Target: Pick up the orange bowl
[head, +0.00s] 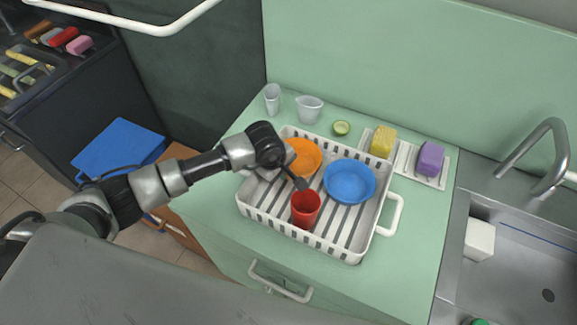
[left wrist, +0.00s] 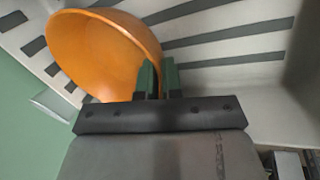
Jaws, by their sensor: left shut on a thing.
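The orange bowl (head: 309,153) sits in the left back part of the white dish rack, partly hidden by my left arm. In the left wrist view the bowl (left wrist: 100,50) is tilted, and its rim runs between the two fingers. My left gripper (head: 300,183) is shut on the rim; its fingers also show in the left wrist view (left wrist: 160,80). I cannot tell whether the bowl touches the rack floor. My right gripper is not in view.
The white dish rack (head: 384,231) also holds a blue bowl (head: 350,182) and a red cup (head: 306,207) close to my left gripper. Behind are clear cups (head: 309,108), a lime half (head: 341,128), and yellow (head: 383,141) and purple (head: 430,158) sponges. A sink (head: 530,260) is right.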

